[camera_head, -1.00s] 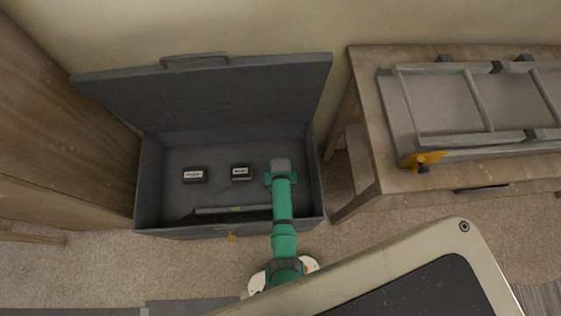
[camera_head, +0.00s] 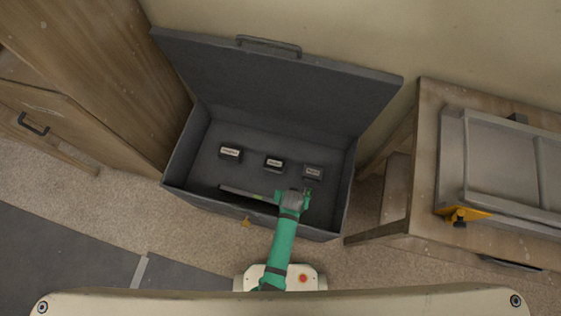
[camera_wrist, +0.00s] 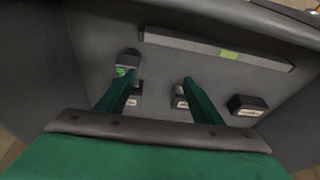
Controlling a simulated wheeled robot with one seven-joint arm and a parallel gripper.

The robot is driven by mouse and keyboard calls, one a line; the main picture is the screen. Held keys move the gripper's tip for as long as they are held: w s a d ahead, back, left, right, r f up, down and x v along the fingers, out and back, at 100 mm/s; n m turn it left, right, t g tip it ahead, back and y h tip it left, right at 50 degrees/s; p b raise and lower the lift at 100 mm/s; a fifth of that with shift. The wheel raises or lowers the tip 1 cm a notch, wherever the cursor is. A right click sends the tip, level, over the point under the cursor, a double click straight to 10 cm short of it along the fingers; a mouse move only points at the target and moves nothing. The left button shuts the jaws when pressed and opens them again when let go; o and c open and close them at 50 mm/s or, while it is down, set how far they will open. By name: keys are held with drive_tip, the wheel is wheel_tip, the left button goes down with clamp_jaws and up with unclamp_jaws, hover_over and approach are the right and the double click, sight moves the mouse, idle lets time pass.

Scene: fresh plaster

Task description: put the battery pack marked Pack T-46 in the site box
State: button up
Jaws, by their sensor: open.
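The site box (camera_head: 175,190) is a dark grey chest with its lid open against the wall. Three small dark packs with pale labels sit on its floor: a left pack (camera_head: 230,154), a middle pack (camera_head: 273,164) and a right pack (camera_head: 312,173). I cannot read which is marked Pack T-46. My green gripper (camera_head: 293,193) is open and empty inside the box, on the front side of the middle and right packs. In the wrist view the gripper (camera_wrist: 160,80) has its fingers apart, partly covering two packs; the other pack (camera_wrist: 247,106) is clear.
A long grey bar with a green patch (camera_head: 240,194) lies along the box's front, beside my gripper. A small grey item with a green patch (camera_wrist: 126,66) lies near one finger. A wooden table (camera_head: 425,150) stands right of the box, a wooden cabinet (camera_head: 110,130) left.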

drive_tip(key=s+a+r+t, duration=0.1)
drive_tip(key=s+r+t, duration=0.1)
drive_tip(key=r, duration=0.3)
drive_tip(key=s+a+r+t, duration=0.2)
drive_tip(key=s+r, duration=0.3)
drive_tip(key=s+a+r+t, duration=0.2)
drive_tip(key=s+r, duration=0.1)
drive_tip(key=r, duration=0.2)
drive_tip(key=shift+s+a+n, duration=0.15)
drive_tip(key=shift+s+n, duration=0.05)
drive_tip(key=shift+n, duration=0.2)
drive_tip(key=s+r+n+t, duration=0.1)
drive_tip(key=s+r+t, duration=0.2)
drive_tip(key=r, duration=0.9)
drive_tip(key=s+r+t, duration=0.2)
drive_tip(key=s+r, duration=0.1)
drive_tip(key=r, duration=1)
drive_tip(key=shift+s+d+r+n+t, duration=0.2)
drive_tip(key=shift+s+d+n+t, duration=0.05)
drive_tip(key=shift+s+n+t, duration=0.15)
